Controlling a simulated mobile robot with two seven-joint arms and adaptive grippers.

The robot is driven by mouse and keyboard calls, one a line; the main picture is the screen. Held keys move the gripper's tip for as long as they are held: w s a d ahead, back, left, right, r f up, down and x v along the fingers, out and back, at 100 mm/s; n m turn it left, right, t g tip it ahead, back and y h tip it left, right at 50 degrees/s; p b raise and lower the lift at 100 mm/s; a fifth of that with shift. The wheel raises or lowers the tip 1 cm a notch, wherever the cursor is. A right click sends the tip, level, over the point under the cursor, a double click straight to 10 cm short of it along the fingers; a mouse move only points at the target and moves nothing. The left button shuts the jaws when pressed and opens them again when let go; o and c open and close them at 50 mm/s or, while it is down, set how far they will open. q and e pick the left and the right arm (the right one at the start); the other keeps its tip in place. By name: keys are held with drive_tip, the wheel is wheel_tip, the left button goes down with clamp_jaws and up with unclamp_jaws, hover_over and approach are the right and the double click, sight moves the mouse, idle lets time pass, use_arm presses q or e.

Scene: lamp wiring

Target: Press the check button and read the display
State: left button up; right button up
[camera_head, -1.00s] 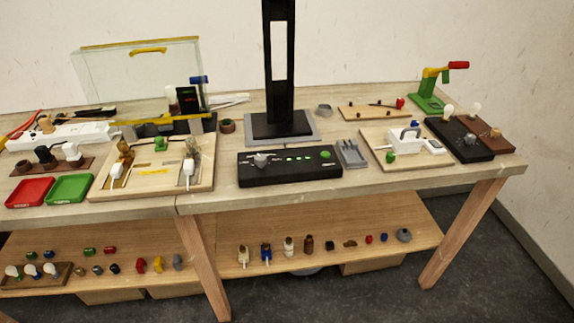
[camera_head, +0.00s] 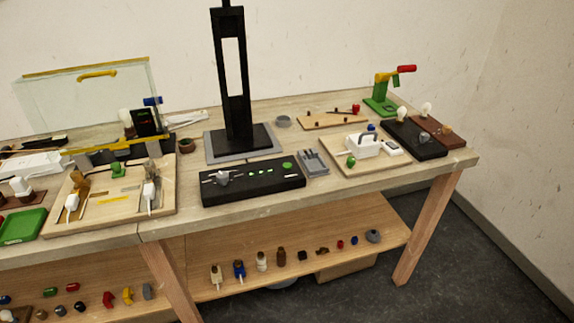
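A black control box (camera_head: 253,183) lies near the front edge of the table. A round green button (camera_head: 287,166) sits at its right end. A row of small green lights (camera_head: 262,171) shows along its middle, and a grey knob (camera_head: 222,178) is on its left part. Which of these is the check button cannot be told from labels. Neither of my grippers is in view.
A tall black stand (camera_head: 238,135) rises on a grey base behind the box. A wooden board with plugs (camera_head: 120,200) lies left, a grey tray (camera_head: 314,162) and a white-box board (camera_head: 345,168) right. A lower shelf (camera_head: 330,220) holds several small parts.

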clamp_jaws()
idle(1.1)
